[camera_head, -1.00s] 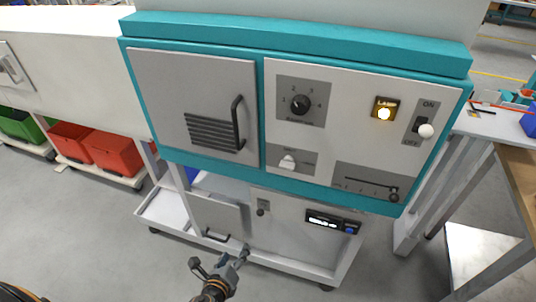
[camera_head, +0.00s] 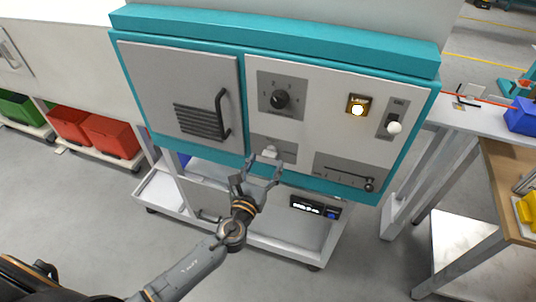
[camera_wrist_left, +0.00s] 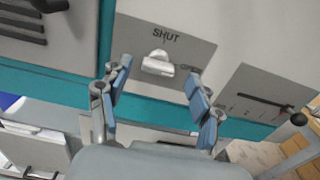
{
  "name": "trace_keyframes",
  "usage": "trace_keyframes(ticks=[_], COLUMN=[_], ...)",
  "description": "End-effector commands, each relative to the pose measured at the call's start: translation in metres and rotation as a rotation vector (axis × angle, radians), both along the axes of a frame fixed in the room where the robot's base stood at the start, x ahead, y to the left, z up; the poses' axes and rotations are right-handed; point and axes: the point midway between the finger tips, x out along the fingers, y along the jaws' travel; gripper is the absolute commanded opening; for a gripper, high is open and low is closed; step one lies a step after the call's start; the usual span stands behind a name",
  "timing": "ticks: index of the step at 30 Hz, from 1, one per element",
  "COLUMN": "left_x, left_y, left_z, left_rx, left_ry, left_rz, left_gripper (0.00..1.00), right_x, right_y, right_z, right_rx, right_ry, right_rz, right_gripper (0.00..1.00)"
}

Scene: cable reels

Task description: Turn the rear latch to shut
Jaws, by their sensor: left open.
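The latch (camera_head: 270,152) is a small white handle on a grey plate, low in the middle of the teal-framed panel. In the left wrist view the latch (camera_wrist_left: 158,64) sits below the printed word SHUT; a label to its right is partly covered by a finger. My left gripper (camera_head: 265,167) is open just in front of and below the latch in the head view. In the left wrist view my left gripper (camera_wrist_left: 157,88) has its blue-padded fingers spread, one to each side of the latch, with nothing held. Contact with the panel cannot be told. My right gripper is not in view.
Nearby are a black dial (camera_head: 280,99), a lit lamp (camera_head: 358,105), an ON/OFF switch (camera_head: 393,127), a slider (camera_head: 369,186) and a door with a black handle (camera_head: 221,115). A trolley shelf (camera_head: 160,190) lies below. A workbench (camera_head: 512,165) stands at right.

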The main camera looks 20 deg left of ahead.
Motion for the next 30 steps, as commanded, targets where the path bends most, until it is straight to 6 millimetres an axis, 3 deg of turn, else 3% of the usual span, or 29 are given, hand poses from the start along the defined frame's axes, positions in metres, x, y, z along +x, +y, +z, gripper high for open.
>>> trace_keyframes(ticks=[6, 17, 25, 30], left_x=[0.026, 0.030, 0.030, 0.030], left_y=[-0.001, -0.001, -0.001, -0.001], left_z=[0.000, -0.001, -0.001, -0.001], left_rx=[-0.002, -0.001, -0.001, -0.006], left_ry=[0.000, 0.001, 0.001, 0.001], left_rz=[0.001, 0.000, 0.001, 0.001], left_gripper=[0.64, 0.64, 0.11, 0.09], right_x=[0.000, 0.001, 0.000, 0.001], right_y=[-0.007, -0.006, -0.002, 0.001], right_z=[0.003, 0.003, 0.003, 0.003], right_rx=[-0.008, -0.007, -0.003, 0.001], right_ry=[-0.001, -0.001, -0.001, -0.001], right_rz=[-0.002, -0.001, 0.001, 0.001], right_gripper=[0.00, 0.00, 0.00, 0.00])
